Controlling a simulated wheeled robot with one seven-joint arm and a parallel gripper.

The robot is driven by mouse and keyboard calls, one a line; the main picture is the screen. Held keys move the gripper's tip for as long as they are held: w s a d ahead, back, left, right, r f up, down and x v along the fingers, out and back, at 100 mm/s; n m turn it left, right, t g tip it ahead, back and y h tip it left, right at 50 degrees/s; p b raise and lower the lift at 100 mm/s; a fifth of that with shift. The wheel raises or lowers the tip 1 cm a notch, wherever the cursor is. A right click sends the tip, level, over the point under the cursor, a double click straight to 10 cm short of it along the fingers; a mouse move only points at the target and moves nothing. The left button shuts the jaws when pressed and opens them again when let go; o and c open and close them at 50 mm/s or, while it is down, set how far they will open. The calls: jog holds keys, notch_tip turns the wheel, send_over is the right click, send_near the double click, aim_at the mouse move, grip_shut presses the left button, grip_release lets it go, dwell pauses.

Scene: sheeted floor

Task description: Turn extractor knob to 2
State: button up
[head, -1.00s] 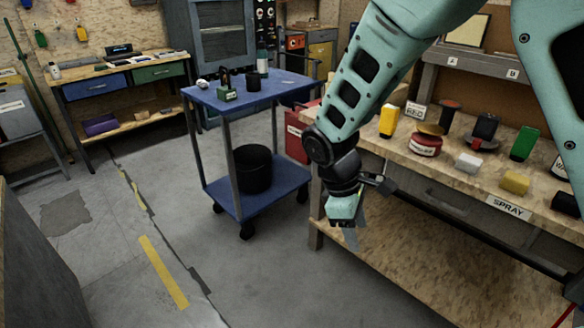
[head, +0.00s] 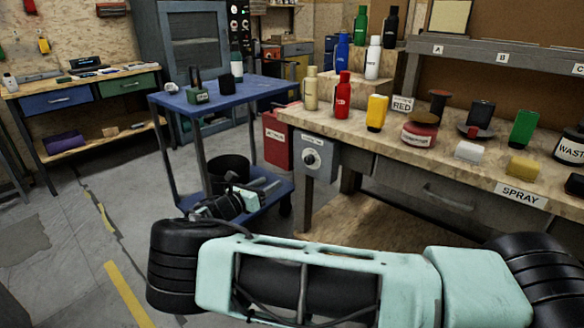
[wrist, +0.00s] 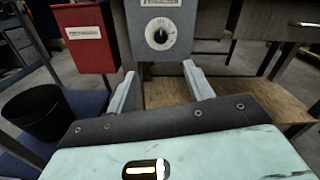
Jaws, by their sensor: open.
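The extractor knob (wrist: 160,34) is a black knob on a pale round dial, on the front of a grey box (wrist: 187,17). Its scale marks are too small to read. In the head view the knob (head: 311,159) shows on the grey box at the left end of the workbench. My gripper (wrist: 160,76) is open and empty, its two fingers spread below the knob in the wrist view, apart from it. In the head view my gripper (head: 264,186) is left of and lower than the box, partly hidden by my wrist.
A red box (head: 278,140) hangs just left of the grey box. A blue cart (head: 205,105) with a black bin (wrist: 38,112) stands to the left. The workbench (head: 350,127) holds several bottles and cans. Open floor lies at the lower left.

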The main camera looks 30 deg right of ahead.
aim_at(307, 161)
jog(key=x, duration=1.7)
jog(key=shift+d, duration=0.1)
jog(key=c, duration=1)
